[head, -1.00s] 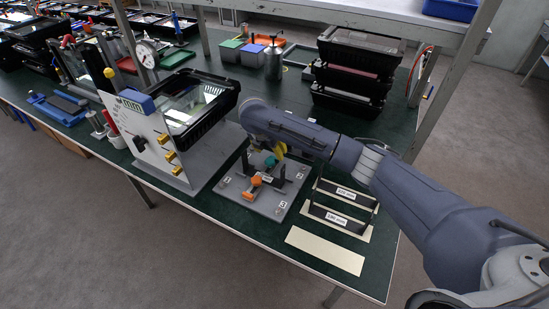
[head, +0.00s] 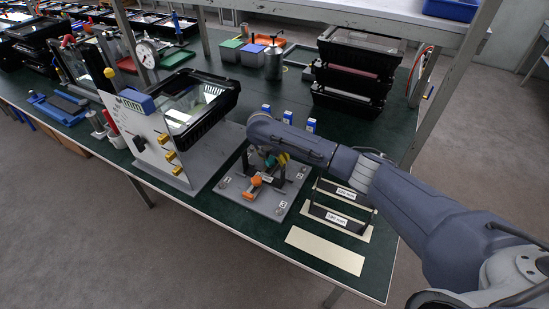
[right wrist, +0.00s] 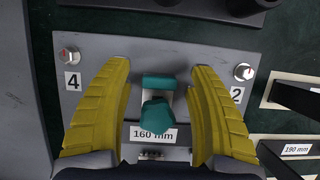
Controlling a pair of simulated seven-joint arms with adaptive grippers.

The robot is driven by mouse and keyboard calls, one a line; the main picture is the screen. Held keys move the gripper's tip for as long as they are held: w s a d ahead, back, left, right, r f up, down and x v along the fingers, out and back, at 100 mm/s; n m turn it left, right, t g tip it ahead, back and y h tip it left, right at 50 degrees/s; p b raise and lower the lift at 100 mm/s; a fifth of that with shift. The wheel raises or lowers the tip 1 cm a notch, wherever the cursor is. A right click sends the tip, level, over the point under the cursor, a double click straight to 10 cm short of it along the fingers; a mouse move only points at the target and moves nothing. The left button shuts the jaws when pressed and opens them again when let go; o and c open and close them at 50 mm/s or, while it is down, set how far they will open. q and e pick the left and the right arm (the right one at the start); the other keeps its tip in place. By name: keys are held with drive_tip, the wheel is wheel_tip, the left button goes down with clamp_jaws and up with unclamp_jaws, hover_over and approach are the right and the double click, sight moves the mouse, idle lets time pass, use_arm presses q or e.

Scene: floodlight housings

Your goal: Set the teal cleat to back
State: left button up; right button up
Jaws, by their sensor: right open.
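The teal cleat (right wrist: 158,104) sits on the grey plate (right wrist: 205,50), between the open yellow fingers of my right gripper (right wrist: 160,100). The fingers stand apart on both sides of it without visible contact. A "160 mm" label (right wrist: 153,134) lies just below it in the right wrist view. In the head view the teal cleat (head: 270,161) is mostly hidden under my right arm, and the grey plate (head: 232,190) shows around it. An orange cleat (head: 252,186) is nearer the table's front edge. My left gripper is not in view.
Dark frames with "190 mm" labels (right wrist: 297,149) stand right of the plate. A white panel with brass knobs (head: 150,140) stands to its left. Blue-and-white boxes (head: 288,117) stand behind my arm. A black tray stack (head: 352,75) is at the back.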

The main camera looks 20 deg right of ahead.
clamp_jaws()
idle(0.4)
drive_tip(key=shift+w+d, duration=0.85)
drive_tip(key=shift+w, duration=0.05)
drive_tip(key=shift+w+d+r, duration=0.15)
drive_tip(key=shift+d+r, duration=0.05)
drive_tip(key=shift+d, duration=0.05)
drive_tip(key=shift+c, duration=2.1)
unclamp_jaws()
drive_tip(key=shift+w, duration=0.15)
drive_tip(key=o, duration=0.4)
drive_tip(key=shift+d+f, duration=0.1)
